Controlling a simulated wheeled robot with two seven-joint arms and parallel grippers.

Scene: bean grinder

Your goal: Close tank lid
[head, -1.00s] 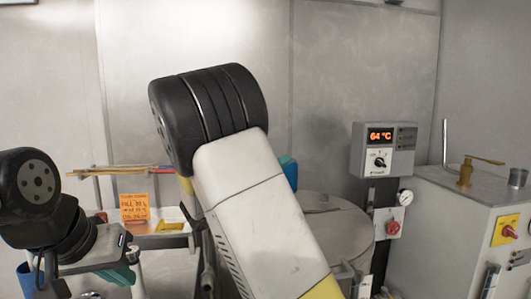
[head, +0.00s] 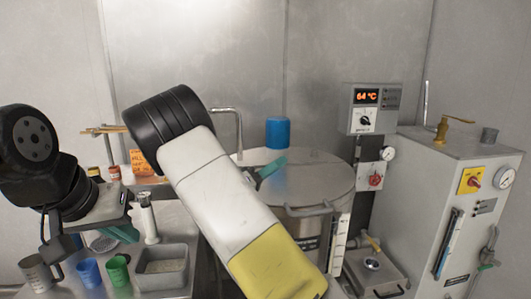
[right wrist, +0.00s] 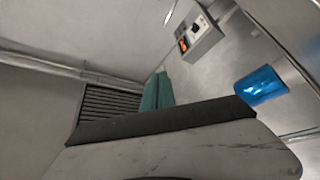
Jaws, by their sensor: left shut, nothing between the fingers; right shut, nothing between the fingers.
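The large round metal tank (head: 310,232) stands right of centre in the head view. Its broad grey lid (head: 318,178) looks flat across the top; I cannot tell whether it is fully seated. My right gripper (head: 271,168) is shut and empty, its green fingers over the left part of the lid in the picture. I cannot tell whether they touch it. My right forearm hides the tank's left side. The green fingers also show in the right wrist view (right wrist: 157,92). My left gripper (head: 123,233) is shut and empty, far left of the tank, above the counter.
A blue cylinder (head: 278,132) stands by the lid's far edge. A control box (head: 371,108) reading 64 °C and a gauge (head: 389,153) are right of the tank, beside a grey cabinet (head: 440,200). Cups (head: 90,272) and a grey bin (head: 162,268) crowd the left counter.

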